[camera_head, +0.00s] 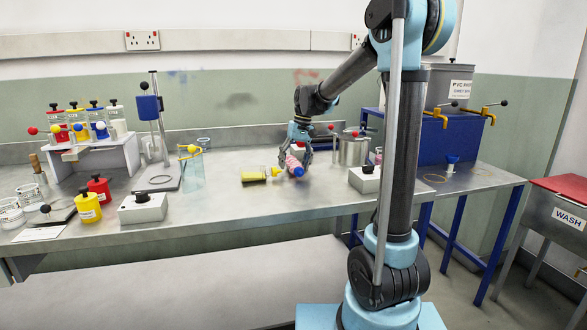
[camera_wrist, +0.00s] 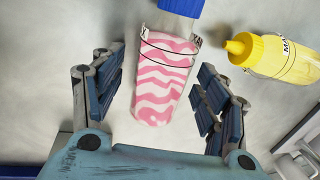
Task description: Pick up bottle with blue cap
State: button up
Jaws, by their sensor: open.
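The bottle with the blue cap has a pink and white wavy pattern and lies on the metal bench in the head view (camera_head: 293,164). In the wrist view the bottle (camera_wrist: 165,80) lies between my fingers, with its blue cap (camera_wrist: 181,7) at the top edge, partly cut off. My gripper (camera_wrist: 158,95) is open, with one finger on each side of the bottle and gaps showing on both sides. In the head view my gripper (camera_head: 300,148) is right over the bottle and hides part of it.
A yellow bottle (camera_wrist: 275,55) lies close to the right in the wrist view; in the head view a yellow bottle (camera_head: 255,176) lies just left of the gripper. A metal pot (camera_head: 352,150) and a grey box with a black knob (camera_head: 366,182) stand to the right.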

aim_at(294, 159)
jog(key=c, duration=1.3)
jog(key=shift+o, duration=0.2)
notch_tip(294, 159, up, 22)
dwell(0.5)
jog(key=shift+s, duration=0.1)
